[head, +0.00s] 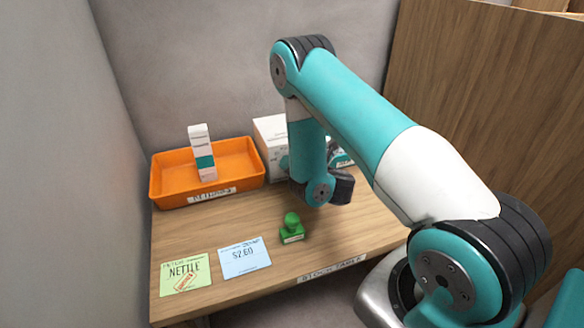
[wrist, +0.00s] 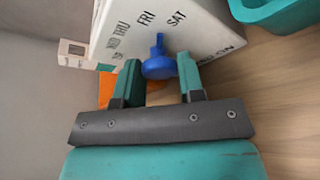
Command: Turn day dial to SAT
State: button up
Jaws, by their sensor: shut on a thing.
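The day dial is a blue knob (wrist: 158,67) on the face of a white box (wrist: 205,35) with day names printed in an arc. THU, FRI and SAT are readable in the wrist view. The knob's pointer aims between FRI and SAT. My gripper (wrist: 160,73) has its two teal fingers on either side of the knob and is shut on it. In the head view the white box (head: 270,133) stands at the back of the table, partly behind my arm. The dial and my fingertips are hidden there.
An orange tray (head: 165,190) holding an upright carton (head: 202,150) stands left of the box. A green stamp (head: 291,229), a blue price card (head: 245,258) and a green NETTLE card (head: 186,273) lie in front. A teal container (wrist: 275,12) is right of the box.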

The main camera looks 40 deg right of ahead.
jog(key=shift+d+m+t+y+b, duration=0.1)
jog(key=shift+m+t+y+b, duration=0.3)
jog(key=shift+m, duration=0.6)
jog(key=o, duration=0.9)
